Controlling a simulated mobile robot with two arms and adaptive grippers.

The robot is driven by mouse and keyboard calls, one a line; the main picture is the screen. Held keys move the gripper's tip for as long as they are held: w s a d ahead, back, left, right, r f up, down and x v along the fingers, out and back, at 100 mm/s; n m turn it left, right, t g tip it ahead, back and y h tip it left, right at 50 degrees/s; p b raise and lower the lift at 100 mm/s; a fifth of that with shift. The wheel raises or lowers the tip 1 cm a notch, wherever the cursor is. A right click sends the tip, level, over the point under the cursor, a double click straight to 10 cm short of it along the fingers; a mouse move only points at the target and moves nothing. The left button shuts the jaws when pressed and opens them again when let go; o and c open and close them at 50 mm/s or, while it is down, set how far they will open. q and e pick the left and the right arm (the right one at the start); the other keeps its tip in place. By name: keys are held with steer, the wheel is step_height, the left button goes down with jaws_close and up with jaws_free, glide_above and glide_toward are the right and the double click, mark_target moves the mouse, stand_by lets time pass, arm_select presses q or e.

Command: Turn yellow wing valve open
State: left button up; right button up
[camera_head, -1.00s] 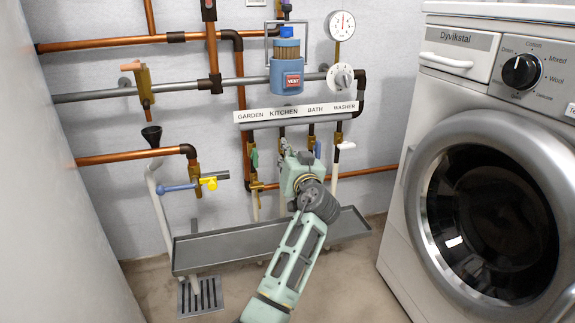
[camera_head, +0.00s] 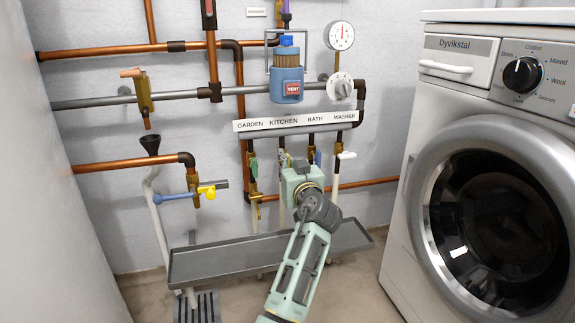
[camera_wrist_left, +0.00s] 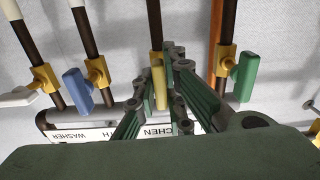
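The yellow wing handle (camera_wrist_left: 158,84) is on the KITCHEN valve in the left wrist view, on a brass body between the blue handle (camera_wrist_left: 76,90) and the green handle (camera_wrist_left: 243,79). My left gripper (camera_wrist_left: 172,90) has its green fingers spread around the yellow handle; contact is unclear. In the head view my left wrist hides this handle below the KITCHEN label (camera_head: 284,124). A second yellow tap handle (camera_head: 207,191) is on the left pipe, beside a blue lever (camera_head: 175,195). My right gripper is not in view.
The white WASHER handle (camera_head: 347,155) is at the right of the valve row. A grey tray (camera_head: 225,258) lies below the valves. A washing machine (camera_head: 500,190) stands at the right. A copper pipe (camera_head: 368,183) runs behind my wrist.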

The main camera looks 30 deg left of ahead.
arm_select(q)
steer(key=o, duration=0.4)
steer(key=v, duration=0.7)
steer(key=shift+s+d, duration=0.15)
steer(key=shift+s, duration=0.05)
